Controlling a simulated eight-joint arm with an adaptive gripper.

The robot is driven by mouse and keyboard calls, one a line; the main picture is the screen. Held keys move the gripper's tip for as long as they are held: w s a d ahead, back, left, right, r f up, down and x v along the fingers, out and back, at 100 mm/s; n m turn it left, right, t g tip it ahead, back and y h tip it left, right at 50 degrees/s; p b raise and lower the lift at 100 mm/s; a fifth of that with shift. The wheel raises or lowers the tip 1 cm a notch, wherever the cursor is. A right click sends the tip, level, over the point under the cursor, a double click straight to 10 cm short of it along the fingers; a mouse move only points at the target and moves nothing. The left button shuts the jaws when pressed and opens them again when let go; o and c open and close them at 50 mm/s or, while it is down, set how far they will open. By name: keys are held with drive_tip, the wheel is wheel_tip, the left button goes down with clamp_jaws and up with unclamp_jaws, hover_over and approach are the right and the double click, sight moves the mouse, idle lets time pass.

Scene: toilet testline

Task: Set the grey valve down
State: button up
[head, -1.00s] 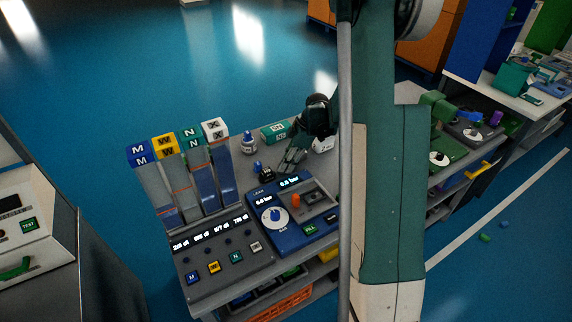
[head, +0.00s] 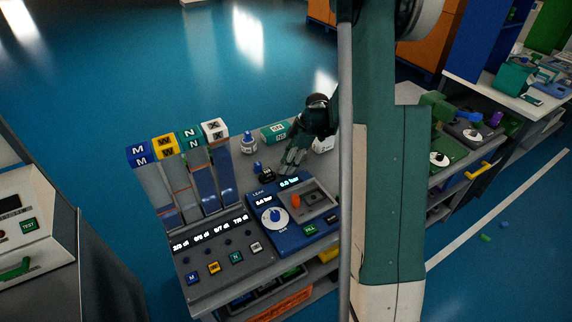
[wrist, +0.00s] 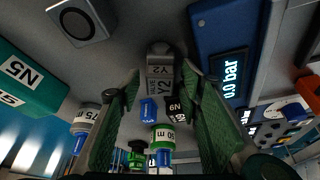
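The grey valve (wrist: 160,72), marked Y2, lies on the grey bench top just beyond and between my fingertips in the wrist view. A strip of bench shows on each side of it, so the fingers look apart from it. My gripper (wrist: 162,85) is open, with a green finger to the left and right. In the head view my gripper (head: 291,168) is low over the bench, behind the blue tester. A small dark part with a blue top (head: 265,174) sits just left of the fingertips; I cannot tell whether it is the valve.
The blue tester (head: 276,238) with its 0.0 bar display is close in front. Lettered columns (head: 200,165) stand to the left. Several small bottles (wrist: 162,140) show between the fingers.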

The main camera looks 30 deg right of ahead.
drive_tip(key=p+v, duration=0.1)
drive_tip(key=v, duration=1.1)
drive_tip(key=shift+a, duration=0.1)
idle(0.4)
drive_tip(key=s+a+r+m+t+h, duration=0.1)
drive_tip(key=s+a+r+m, duration=0.2)
drive_tip(key=s+a+r, duration=0.4)
drive_tip(key=s+a+r+m+t+h, duration=0.1)
drive_tip(key=s+a+r+m+h, duration=0.2)
drive_tip(key=a+r, duration=0.55)
drive_tip(key=s+a+r+m+t, duration=0.1)
drive_tip(key=s+a+m, duration=0.2)
drive_tip(key=s, duration=0.7)
drive_tip(key=s+a+r+m+t, duration=0.1)
drive_tip(key=s+a+m, duration=0.3)
drive_tip(key=s+a, duration=0.4)
drive_tip(key=shift+s+a+r+t, duration=0.15)
drive_tip(key=shift+s+a+t, duration=0.15)
drive_tip(key=shift+s+t, duration=0.55)
